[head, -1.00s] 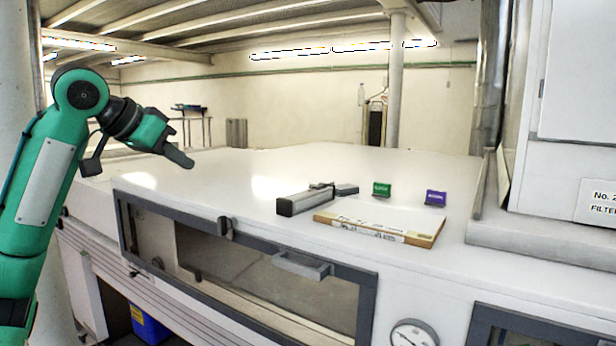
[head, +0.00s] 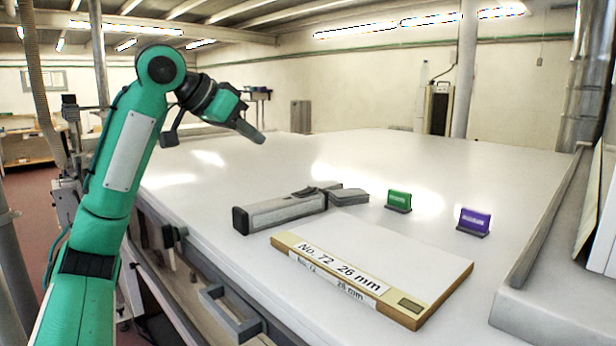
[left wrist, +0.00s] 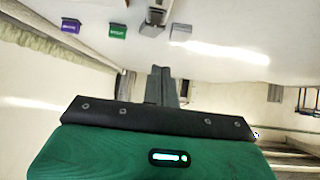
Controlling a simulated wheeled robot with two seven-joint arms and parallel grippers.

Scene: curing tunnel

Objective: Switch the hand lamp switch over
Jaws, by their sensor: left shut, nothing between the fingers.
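The hand lamp (head: 282,212) looks like a long grey bar with a dark end cap. It lies on the white top (head: 420,165) of the tunnel. A short grey block (head: 348,196) is at its far end; I cannot make out which part is the switch. The lamp also shows, upside down, at the top of the left wrist view (left wrist: 153,18). My left gripper (head: 256,135) is shut and empty, above the white top, behind and left of the lamp and apart from it. Its fingers show in the left wrist view (left wrist: 161,85). My right gripper is not in view.
A board labelled "No. 72 26 mm" (head: 385,258) lies in front of the lamp. A green block (head: 398,200) and a purple block (head: 474,220) stand to the right. A raised grey ledge (head: 540,250) bounds the right side. The top behind them is clear.

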